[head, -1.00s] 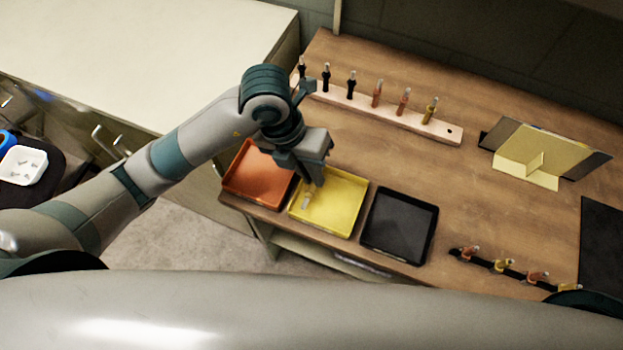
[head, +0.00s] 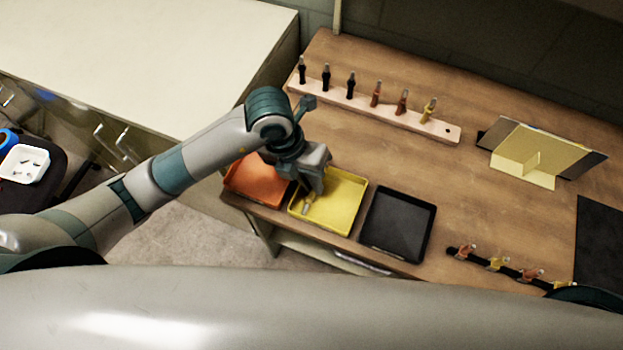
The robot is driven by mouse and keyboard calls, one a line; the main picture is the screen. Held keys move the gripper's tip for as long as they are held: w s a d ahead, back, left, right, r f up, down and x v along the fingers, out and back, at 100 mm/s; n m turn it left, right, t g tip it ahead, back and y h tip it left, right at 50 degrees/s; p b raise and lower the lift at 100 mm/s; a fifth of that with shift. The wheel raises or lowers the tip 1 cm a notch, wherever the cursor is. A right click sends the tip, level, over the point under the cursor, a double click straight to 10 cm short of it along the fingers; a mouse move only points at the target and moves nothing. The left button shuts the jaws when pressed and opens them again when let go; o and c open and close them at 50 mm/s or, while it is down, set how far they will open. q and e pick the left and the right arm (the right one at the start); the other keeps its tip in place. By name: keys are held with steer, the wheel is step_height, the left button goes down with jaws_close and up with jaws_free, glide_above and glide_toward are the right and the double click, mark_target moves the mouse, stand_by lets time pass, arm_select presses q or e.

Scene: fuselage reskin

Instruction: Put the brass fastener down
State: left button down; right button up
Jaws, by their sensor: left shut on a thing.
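My left gripper (head: 309,193) points down over the left part of the yellow tray (head: 345,226). It is shut on the brass fastener (head: 307,205), a small yellowish piece that shows just below the fingertips. The fastener is low, inside the tray's outline; I cannot tell whether it touches the tray floor. The gripper body hides part of the fastener and the tray's back left corner. My right gripper is not in view.
An orange tray (head: 258,187) is to the left and a black tray (head: 399,225) to the right. A wooden rack (head: 390,119) with several fasteners stands behind. A black strip (head: 512,271) with several fasteners lies at right, near a yellow bracket (head: 522,172).

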arm_select(q)
steer(key=c, duration=2.1)
jaws_free()
steer(key=shift+r, duration=0.15)
steer(key=shift+a+r, duration=0.1)
steer(key=shift+r, duration=0.2)
steer(key=b+v, duration=0.2)
steer(key=v, duration=0.9)
steer(key=shift+r+b, duration=0.15)
steer(key=shift+b, duration=0.15)
